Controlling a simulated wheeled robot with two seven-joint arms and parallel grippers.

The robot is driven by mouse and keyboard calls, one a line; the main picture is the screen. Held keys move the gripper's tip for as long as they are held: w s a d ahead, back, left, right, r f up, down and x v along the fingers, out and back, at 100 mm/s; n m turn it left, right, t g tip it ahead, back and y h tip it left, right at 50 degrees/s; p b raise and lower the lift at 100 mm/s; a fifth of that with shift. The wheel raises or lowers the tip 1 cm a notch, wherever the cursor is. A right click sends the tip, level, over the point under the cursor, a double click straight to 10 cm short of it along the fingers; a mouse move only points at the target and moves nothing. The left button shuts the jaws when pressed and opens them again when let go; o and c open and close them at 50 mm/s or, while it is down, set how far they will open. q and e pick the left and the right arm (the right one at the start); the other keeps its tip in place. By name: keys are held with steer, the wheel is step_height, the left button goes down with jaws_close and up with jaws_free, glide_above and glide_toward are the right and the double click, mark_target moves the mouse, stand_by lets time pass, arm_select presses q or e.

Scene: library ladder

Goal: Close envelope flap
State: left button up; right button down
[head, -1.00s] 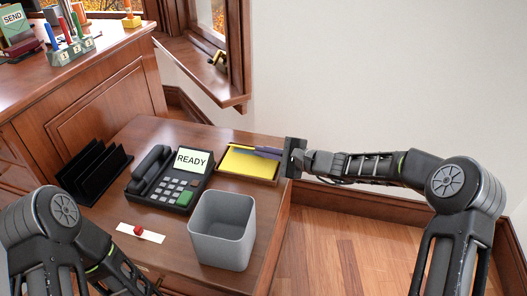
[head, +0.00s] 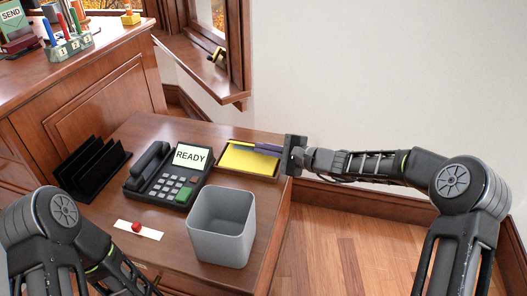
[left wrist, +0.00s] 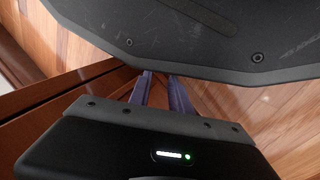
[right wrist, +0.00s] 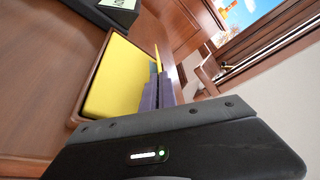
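The yellow envelope (head: 248,162) lies in a shallow wooden tray (head: 249,178) at the table's far right corner.
A desk phone (head: 168,178) reading READY stands left of the tray. A grey bin (head: 222,228) stands in front of it. A black file rack (head: 92,172) and a white strip with a red button (head: 137,228) are further left. The wall is behind.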

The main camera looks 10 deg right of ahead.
steer(key=shift+s+f+n+b, duration=0.1)
steer(key=shift+f+n+b, duration=0.3)
steer(key=shift+b, duration=0.65)
arm_select(q)
steer(key=f, duration=0.3)
steer(key=shift+w+f, duration=0.15)
steer(key=shift+w, duration=0.15)
arm_select(e)
steer(key=shift+r, duration=0.2)
steer(key=c, duration=2)
jaws_free()
steer(key=shift+o, duration=0.2)
